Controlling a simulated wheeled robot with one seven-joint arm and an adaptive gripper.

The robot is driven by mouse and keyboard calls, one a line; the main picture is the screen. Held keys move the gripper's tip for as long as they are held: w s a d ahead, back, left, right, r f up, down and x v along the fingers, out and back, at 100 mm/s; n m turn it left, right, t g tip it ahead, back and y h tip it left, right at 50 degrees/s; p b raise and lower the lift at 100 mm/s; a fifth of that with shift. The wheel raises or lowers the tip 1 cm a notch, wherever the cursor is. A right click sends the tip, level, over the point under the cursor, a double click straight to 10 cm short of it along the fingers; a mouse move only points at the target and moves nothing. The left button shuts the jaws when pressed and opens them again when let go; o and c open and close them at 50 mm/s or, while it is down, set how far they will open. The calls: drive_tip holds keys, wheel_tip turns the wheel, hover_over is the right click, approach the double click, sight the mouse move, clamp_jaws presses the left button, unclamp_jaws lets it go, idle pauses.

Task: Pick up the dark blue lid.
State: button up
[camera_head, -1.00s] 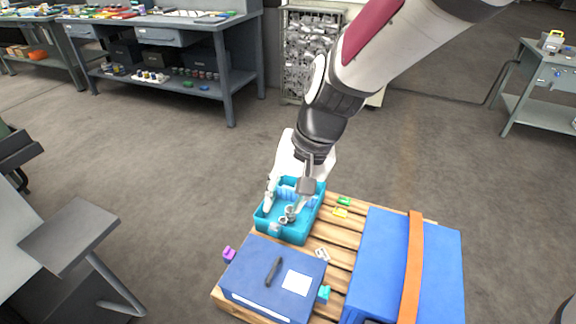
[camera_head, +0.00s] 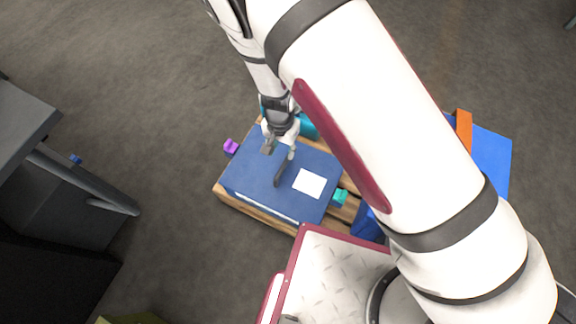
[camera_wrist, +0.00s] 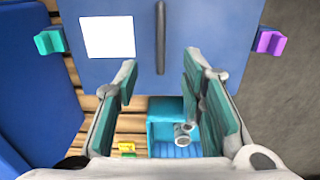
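The dark blue lid (camera_head: 251,178) lies flat on the wooden pallet, with a dark bar handle (camera_head: 279,176) and a white label (camera_head: 309,183) on top. My gripper (camera_head: 280,151) is over the lid's far edge, near the far end of the handle. In the wrist view the lid (camera_wrist: 200,30) fills the upper part, with the handle (camera_wrist: 160,40) upright in the middle. My gripper (camera_wrist: 160,62) is open there, its two fingers apart on either side of the handle's line, with nothing between them. I cannot tell its exact height above the lid.
A purple clip (camera_head: 231,147) and a teal clip (camera_head: 340,197) sit at the lid's sides. A teal bin (camera_wrist: 165,110) with metal parts stands beside the lid. A bright blue case (camera_head: 487,150) with an orange strap is at the right. A grey bench (camera_head: 25,120) stands left.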

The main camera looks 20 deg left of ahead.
sight(283, 166)
wheel_tip(283, 166, down, 8)
drive_tip(key=b, duration=0.3)
drive_tip(key=shift+f, duration=0.1)
drive_tip(key=shift+w+f+b, duration=0.15)
drive_tip(key=shift+f+b, duration=0.6)
drive_tip(key=shift+f, duration=0.6)
drive_tip(key=shift+w+f+b, duration=0.15)
drive_tip(key=shift+f+b, duration=0.6)
drive_tip(key=shift+f, duration=0.55)
drive_tip(key=shift+r, duration=0.1)
clamp_jaws()
